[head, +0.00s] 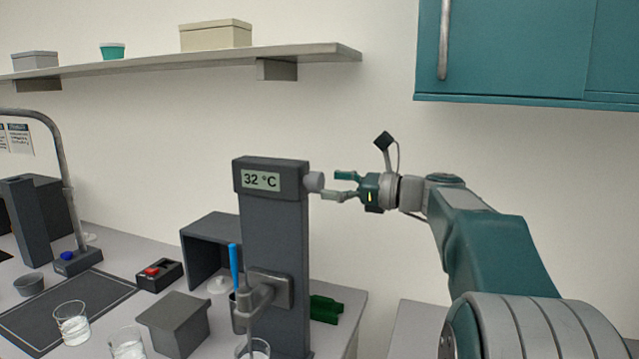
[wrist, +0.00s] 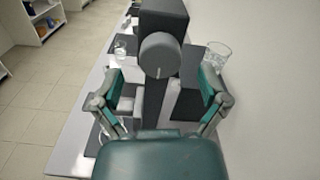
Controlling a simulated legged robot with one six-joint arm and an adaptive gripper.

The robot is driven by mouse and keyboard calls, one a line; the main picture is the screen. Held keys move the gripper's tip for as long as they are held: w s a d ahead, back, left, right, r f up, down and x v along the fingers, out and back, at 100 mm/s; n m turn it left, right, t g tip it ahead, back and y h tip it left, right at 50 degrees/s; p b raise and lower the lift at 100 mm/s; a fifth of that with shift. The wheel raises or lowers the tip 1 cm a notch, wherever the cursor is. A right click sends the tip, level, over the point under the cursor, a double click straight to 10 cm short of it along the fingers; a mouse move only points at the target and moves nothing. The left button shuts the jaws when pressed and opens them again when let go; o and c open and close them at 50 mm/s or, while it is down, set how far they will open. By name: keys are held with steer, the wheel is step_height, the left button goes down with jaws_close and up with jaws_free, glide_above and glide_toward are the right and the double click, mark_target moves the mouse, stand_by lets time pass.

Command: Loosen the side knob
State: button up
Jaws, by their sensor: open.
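The side knob (head: 314,182) is a light grey cylinder on the right side of the dark grey rig column (head: 272,235), just below its top. The column's display reads 32 °C. In the wrist view the knob (wrist: 160,55) is a round grey face with a short line mark on it, ahead of and between my fingers. My gripper (head: 341,186) is open, just right of the knob and pointing left at it. In the wrist view my gripper (wrist: 160,90) has one finger on each side, with a visible gap between each finger and the knob.
Beakers (head: 72,322) and a red-switch box (head: 158,274) are on the bench at left. A shelf (head: 180,62) runs above, and a teal cabinet (head: 525,50) hangs at upper right. The air right of the column is otherwise free.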

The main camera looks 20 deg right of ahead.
steer(key=shift+x, duration=1.35)
steer(key=c, duration=1.1)
steer(key=shift+c, duration=0.2)
